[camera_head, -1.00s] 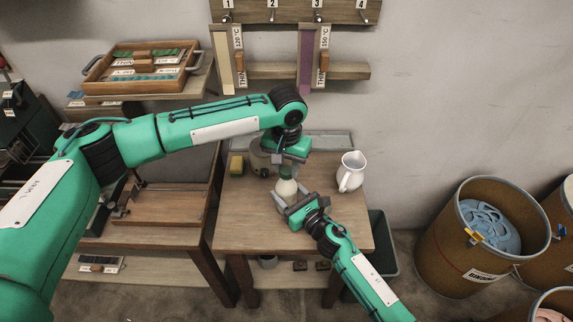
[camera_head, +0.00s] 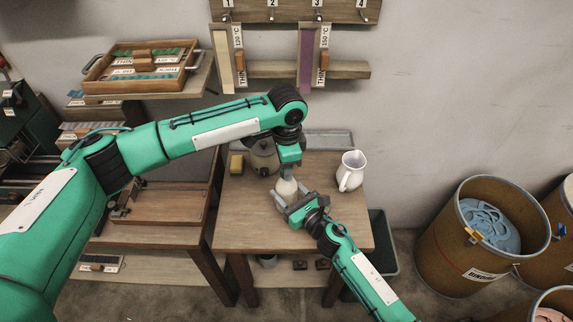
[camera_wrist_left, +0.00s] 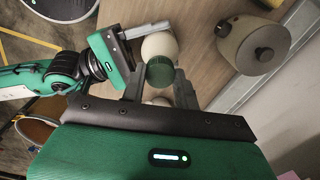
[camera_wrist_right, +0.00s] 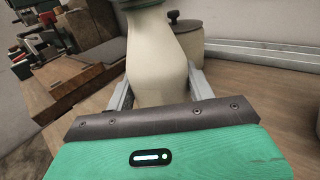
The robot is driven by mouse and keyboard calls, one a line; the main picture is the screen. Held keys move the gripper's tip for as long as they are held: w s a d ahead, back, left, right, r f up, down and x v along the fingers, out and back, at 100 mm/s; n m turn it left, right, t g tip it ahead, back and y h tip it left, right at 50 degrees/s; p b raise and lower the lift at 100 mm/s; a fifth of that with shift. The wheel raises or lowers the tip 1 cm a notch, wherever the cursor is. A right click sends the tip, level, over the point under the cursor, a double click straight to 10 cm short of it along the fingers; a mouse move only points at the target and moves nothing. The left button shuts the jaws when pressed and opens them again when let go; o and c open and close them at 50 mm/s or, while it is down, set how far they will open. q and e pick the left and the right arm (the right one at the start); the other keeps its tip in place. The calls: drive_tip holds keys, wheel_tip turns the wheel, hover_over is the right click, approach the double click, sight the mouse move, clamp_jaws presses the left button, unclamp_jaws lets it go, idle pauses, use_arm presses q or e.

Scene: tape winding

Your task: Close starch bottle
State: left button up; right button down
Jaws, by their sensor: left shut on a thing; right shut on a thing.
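The cream starch bottle (camera_head: 286,187) stands upright near the middle of the small table. My right gripper (camera_head: 287,203) is shut on its body from the front; the body also fills the gap between its fingers in the right wrist view (camera_wrist_right: 158,65). The green cap (camera_wrist_left: 160,72) is at the bottle's top in the left wrist view, between the fingers of my left gripper (camera_wrist_left: 160,90), which is shut on it. In the head view my left gripper (camera_head: 289,166) points down over the bottle and hides the cap. The cap's seating on the neck cannot be made out.
A lidded grey-beige pot (camera_head: 264,158) stands just behind the bottle, with a yellow sponge (camera_head: 236,164) to its left. A white pitcher (camera_head: 351,172) stands to the right. The table's (camera_head: 245,225) front left is clear.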

use_arm(q)
drive_tip(key=o, duration=1.1)
drive_tip(key=shift+m, duration=0.3)
drive_tip(key=shift+r, duration=2.3)
drive_tip(key=shift+c, duration=0.4)
drive_tip(key=shift+r+n, duration=0.6)
drive_tip(key=shift+n, duration=0.6)
wheel_tip(320, 180, up, 2)
drive_tip(key=n, duration=0.4)
drive_tip(key=shift+r+n, duration=0.1)
drive_tip(key=shift+n, duration=0.2)
